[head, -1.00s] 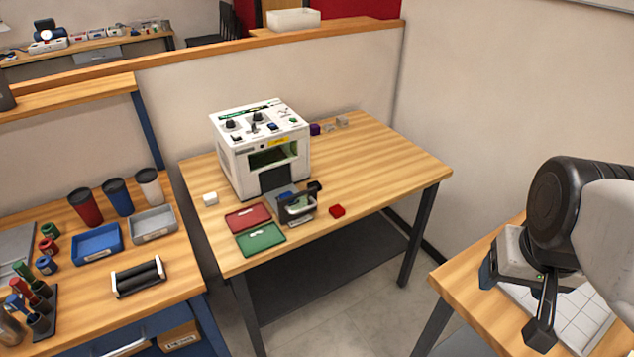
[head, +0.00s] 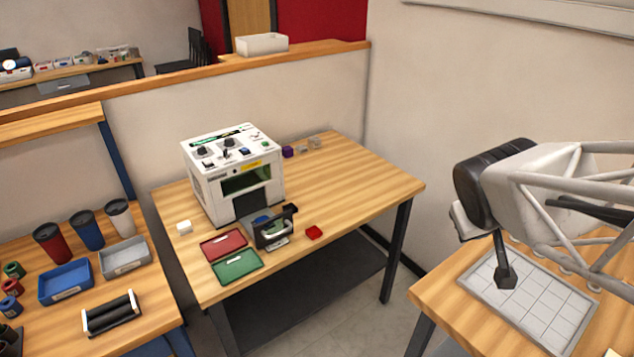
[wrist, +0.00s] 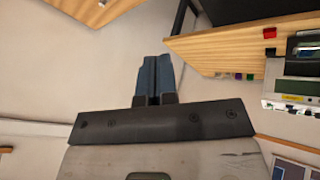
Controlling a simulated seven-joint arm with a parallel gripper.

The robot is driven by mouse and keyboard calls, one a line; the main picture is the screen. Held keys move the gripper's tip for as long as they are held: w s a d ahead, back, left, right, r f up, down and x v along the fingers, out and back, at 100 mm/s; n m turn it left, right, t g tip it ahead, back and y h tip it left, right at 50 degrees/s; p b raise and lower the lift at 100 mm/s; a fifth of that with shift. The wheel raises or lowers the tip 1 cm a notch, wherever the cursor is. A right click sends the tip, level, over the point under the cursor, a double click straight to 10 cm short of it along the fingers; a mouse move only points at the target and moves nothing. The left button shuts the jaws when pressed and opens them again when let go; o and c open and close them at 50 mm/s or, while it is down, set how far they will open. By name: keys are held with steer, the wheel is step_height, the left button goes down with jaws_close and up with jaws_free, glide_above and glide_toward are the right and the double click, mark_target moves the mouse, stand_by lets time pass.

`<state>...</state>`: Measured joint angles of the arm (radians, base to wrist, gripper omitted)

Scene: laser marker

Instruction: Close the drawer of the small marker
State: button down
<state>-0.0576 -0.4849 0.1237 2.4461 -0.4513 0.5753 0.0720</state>
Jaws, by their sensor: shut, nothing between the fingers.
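The small marker (head: 205,190) is a white box with knobs on top and a green window in front. It stands on the middle wooden table. Its drawer (head: 272,231), with a dark frame and handle, sticks out from the front, so it is open. My gripper (head: 505,277) is at the right, above the right table and well apart from the marker. Its fingers (wrist: 152,80) are together and empty in the wrist view. The marker also shows at the right edge of the wrist view (wrist: 287,85), partly cut off.
A red tray (head: 222,245) and a green tray (head: 237,265) lie left of the drawer. A red block (head: 313,232) lies right of it. The right part of the middle table is clear. A grey gridded plate (head: 535,305) lies below my gripper.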

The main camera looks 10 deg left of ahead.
steer(key=w+a+f+n+t+y, duration=0.2)
steer(key=w+a+n+y, duration=0.1)
steer(key=w+a+n, duration=0.5)
steer(key=w+a+f+n+t+y, duration=0.25)
steer(key=w+a, duration=0.35)
steer(key=w, duration=0.4)
steer(key=s+a+f+n+g+y, duration=0.3)
steer(key=a+f+n+g+y, duration=0.2)
steer(key=a+f+n+g, duration=0.5)
steer(key=a+f+n, duration=0.1)
steer(key=a+f, duration=0.3)
steer(key=a, duration=0.2)
steer(key=shift+n, duration=0.35)
steer(key=shift+f, duration=0.2)
